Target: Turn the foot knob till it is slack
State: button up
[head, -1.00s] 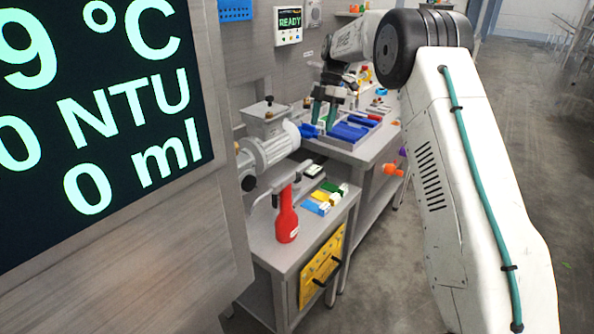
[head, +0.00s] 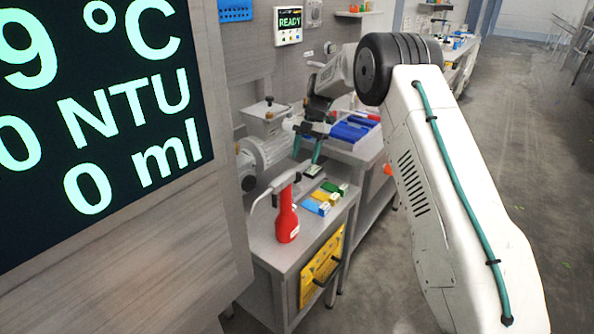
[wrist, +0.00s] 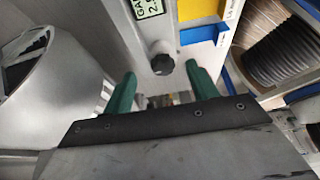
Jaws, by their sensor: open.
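A small black knob (wrist: 162,65), which looks like the foot knob, sits on a pale panel in the wrist view. My gripper (wrist: 161,70) is open, with one green finger on each side of the knob. Whether the fingers touch the knob cannot be told. In the head view my gripper (head: 307,150) hangs beside the grey motor-like machine (head: 268,150), over the far end of the low bench. The knob cannot be made out there.
The low steel bench (head: 262,236) holds a red bottle (head: 287,218) and coloured blocks (head: 325,199). Blue trays (head: 350,131) lie on the bench behind. A large screen (head: 95,120) fills the left. In the wrist view a ribbed dark cylinder (wrist: 285,50) stands right. Floor at right is clear.

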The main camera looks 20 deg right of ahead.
aim_at(298, 172)
jog(key=s+a, duration=0.2)
jog(key=shift+a+f, duration=0.35)
jog(key=shift+f, duration=0.05)
jog(key=x, duration=0.2)
jog(key=shift+f, duration=0.35)
jog(key=shift+s+a+f, duration=0.1)
jog(key=shift+a+f, duration=0.15)
jog(key=shift+f, duration=0.4)
jog(key=c, duration=1)
